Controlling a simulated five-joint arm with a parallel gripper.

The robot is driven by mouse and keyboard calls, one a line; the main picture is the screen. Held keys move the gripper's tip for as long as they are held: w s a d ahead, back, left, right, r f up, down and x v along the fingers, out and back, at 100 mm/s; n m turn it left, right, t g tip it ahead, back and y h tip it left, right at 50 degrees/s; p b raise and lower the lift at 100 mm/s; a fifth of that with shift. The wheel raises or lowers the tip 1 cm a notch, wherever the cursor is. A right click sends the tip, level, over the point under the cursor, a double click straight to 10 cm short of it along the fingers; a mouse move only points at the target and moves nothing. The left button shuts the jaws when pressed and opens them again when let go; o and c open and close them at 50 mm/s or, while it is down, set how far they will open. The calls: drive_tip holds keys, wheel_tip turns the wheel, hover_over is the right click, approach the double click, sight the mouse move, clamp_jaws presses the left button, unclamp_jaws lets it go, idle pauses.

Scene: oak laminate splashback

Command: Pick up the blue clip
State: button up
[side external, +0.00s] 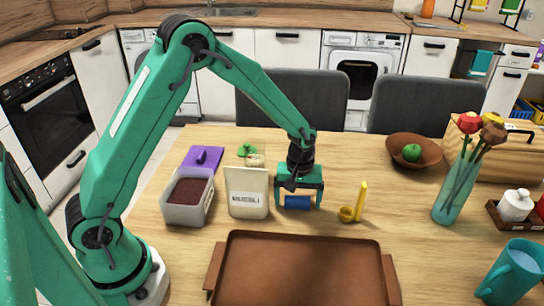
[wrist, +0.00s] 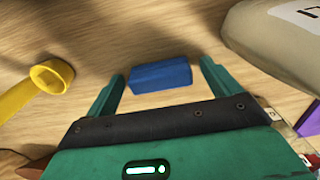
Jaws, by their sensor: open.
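The blue clip (side external: 297,203) looks like a small blue block lying on the wooden table, between the bag and the yellow scoop. It also shows in the wrist view (wrist: 160,75). My gripper (side external: 299,205) is open, pointing down over the clip. In the wrist view the two green fingers (wrist: 161,82) stand apart, one on each side of the clip, with gaps visible between them and it. Nothing is held. Whether the fingertips touch the table cannot be told.
A cream labelled bag (side external: 248,194) stands close left of my gripper, and a yellow scoop (side external: 347,213) close right. A grey tub (side external: 187,203) is farther left. A brown tray (side external: 303,275) lies in front. A vase with flowers (side external: 456,190) and a bowl (side external: 428,158) are at right.

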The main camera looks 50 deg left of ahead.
sight(298, 198)
drive_tip(key=shift+c, duration=0.4)
drive_tip(key=c, duration=1)
drive_tip(key=shift+o, duration=0.2)
drive_tip(key=shift+r, duration=0.1)
drive_tip(key=shift+r, duration=0.45)
wheel_tip(298, 198, up, 3)
drive_tip(key=shift+r, duration=0.15)
drive_tip(key=s+d+r, duration=0.6)
drive_tip(key=s+d, duration=0.1)
drive_tip(key=d, duration=0.2)
drive_tip(key=shift+d+r, duration=0.25)
drive_tip(key=shift+r, duration=0.05)
